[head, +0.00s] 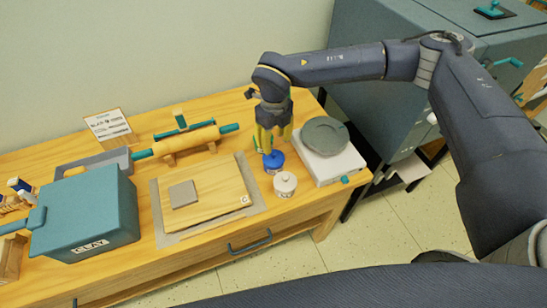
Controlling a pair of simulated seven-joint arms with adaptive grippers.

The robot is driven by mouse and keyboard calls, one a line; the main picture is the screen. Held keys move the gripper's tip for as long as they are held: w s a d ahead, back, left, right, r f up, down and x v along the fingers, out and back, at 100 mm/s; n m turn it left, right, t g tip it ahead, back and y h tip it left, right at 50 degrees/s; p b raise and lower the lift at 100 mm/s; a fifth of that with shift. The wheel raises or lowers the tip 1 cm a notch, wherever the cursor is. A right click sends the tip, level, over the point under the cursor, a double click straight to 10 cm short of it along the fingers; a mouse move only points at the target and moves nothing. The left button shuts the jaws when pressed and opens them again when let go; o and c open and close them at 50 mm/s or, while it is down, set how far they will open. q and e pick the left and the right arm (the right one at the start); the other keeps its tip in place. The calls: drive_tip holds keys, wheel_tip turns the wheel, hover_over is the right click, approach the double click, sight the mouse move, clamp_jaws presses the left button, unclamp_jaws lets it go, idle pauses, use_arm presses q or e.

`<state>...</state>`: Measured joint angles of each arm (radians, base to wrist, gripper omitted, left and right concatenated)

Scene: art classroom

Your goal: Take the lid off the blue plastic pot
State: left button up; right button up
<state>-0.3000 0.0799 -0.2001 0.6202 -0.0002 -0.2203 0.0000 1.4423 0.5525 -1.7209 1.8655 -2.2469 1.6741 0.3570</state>
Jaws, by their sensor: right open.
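The blue plastic pot (273,166) stands upright on the wooden table, left of the white turntable base. Its top is partly hidden by my right gripper, so I cannot make out its lid clearly. My right gripper (272,146) points down directly above the pot, with its yellow-green fingers apart around the pot's top. I cannot tell whether the fingers touch it. My left gripper is not in view.
A small white lidded pot (285,184) stands just in front of the blue pot. A grey turntable (325,136) is close on the right. A board (205,195), a rolling pin (185,140) and a teal clay box (85,215) lie to the left.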

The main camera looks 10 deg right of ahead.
sight(274, 153)
drive_tip(key=shift+f, duration=3.4)
clamp_jaws()
